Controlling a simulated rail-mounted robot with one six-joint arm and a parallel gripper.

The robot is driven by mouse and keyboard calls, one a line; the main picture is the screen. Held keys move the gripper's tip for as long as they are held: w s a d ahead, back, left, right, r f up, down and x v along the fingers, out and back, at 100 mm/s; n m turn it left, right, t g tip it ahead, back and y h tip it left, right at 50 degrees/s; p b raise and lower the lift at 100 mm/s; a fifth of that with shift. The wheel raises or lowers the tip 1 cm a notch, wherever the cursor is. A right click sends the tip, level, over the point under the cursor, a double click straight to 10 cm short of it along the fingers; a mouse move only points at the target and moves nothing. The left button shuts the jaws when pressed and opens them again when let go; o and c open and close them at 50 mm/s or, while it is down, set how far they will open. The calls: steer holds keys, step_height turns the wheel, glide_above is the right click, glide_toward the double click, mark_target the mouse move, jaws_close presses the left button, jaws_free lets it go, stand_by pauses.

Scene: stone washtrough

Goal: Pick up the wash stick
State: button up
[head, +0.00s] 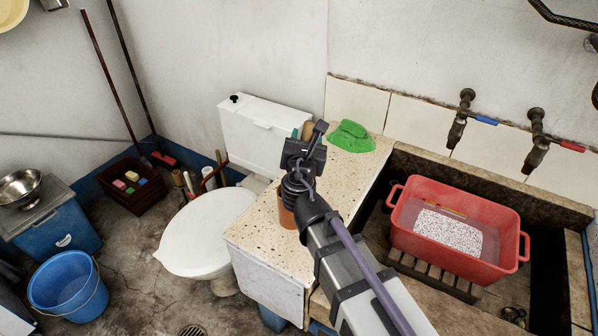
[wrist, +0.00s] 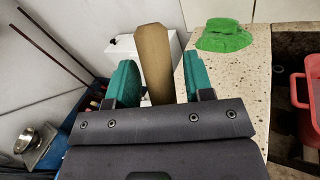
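The wash stick, a flat brown wooden piece (wrist: 153,62), stands upright between the two teal fingers of my gripper (wrist: 158,68) in the wrist view. The fingers are apart, with a narrow gap showing on each side of the wood, so my gripper is open around it. Its lower part is hidden behind the gripper body. In the head view my gripper (head: 302,131) is over the speckled counter (head: 262,240), and a bit of brown wood shows near the fingertips. A terracotta pot (head: 287,212) stands on the counter, partly hidden by my arm.
A green cloth hat (head: 350,137) lies on the counter's back end; it also shows in the wrist view (wrist: 224,36). A red tub (head: 408,215) with cloudy water sits in the trough at right, below two taps. A toilet (head: 205,235) stands left of the counter.

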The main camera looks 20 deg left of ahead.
steer(key=c, duration=0.8)
steer(key=shift+r, duration=0.15)
